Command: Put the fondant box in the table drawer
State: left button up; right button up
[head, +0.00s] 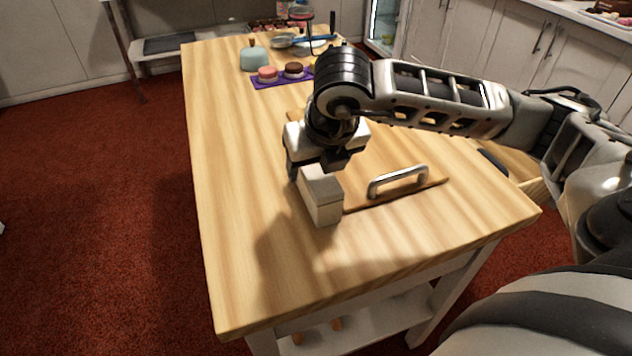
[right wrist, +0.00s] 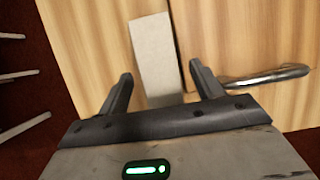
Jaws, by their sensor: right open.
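The fondant box, a small off-white box (head: 321,196), stands on the wooden table beside a board with a metal handle. It also shows in the right wrist view (right wrist: 154,55), reaching in between the fingers. My right gripper (head: 308,172) is above and behind the box in the head view. Its fingers (right wrist: 160,88) are open on either side of the box's near end, with gaps visible. The table drawer (head: 535,185) seems to show as a wooden edge at the table's right side, partly hidden by my right arm. My left gripper is not in view.
The wooden board with its metal handle (head: 398,182) lies just right of the box. A purple mat (head: 283,80) with small cakes, a teal container (head: 254,58) and pans are at the far end. The table's left side (head: 230,180) is clear.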

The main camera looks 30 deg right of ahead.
jog(key=shift+w+f, duration=0.1)
jog(key=shift+f, duration=0.1)
jog(key=shift+f+b, duration=0.2)
jog(key=shift+b, duration=0.4)
dwell(0.4)
grip_shut()
dwell(0.3)
